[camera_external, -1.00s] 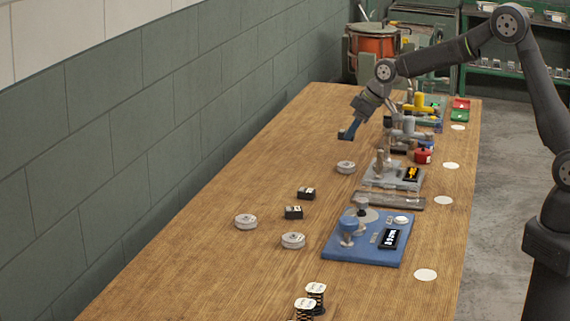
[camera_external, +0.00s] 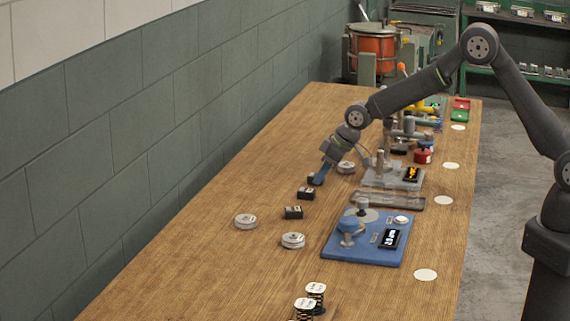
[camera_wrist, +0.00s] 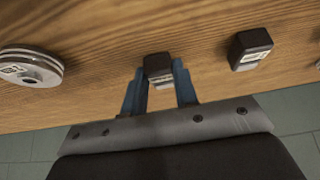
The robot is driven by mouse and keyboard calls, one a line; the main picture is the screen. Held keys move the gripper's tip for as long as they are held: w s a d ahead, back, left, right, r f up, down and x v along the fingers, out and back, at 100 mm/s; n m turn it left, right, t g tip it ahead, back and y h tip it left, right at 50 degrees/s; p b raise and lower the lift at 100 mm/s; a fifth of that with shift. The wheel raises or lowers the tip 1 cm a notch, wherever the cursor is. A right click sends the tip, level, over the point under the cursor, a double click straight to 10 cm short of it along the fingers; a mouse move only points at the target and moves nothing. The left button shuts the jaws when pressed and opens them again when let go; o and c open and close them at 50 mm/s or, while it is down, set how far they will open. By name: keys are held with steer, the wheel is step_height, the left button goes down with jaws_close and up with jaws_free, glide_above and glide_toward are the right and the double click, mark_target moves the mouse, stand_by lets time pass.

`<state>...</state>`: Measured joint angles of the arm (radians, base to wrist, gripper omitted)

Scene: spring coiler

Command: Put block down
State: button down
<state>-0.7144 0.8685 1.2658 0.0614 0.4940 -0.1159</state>
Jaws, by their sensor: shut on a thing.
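My gripper (camera_external: 318,179) points down over the wooden table, just behind two dark blocks. In the wrist view the blue fingers (camera_wrist: 160,88) are shut on a dark block (camera_wrist: 158,66) with a light label on its side. In the external view the held block (camera_external: 311,178) is small and partly hidden by the fingers; it is low, but I cannot tell whether it touches the table. A second dark block (camera_external: 306,194) sits close in front of it and a third dark block (camera_external: 293,212) lies nearer the camera. One loose block (camera_wrist: 250,48) shows right of the held one in the wrist view.
A blue machine base (camera_external: 340,249) and a grey fixture (camera_external: 395,182) stand to the right. The table left of the blocks is clear.

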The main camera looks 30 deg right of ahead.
steer(key=shift+f, duration=0.15)
steer(key=c, duration=1.1)
jaws_free()
steer(key=shift+r, duration=0.2)
steer(key=v, duration=1.2)
steer(key=shift+d+f, duration=0.1)
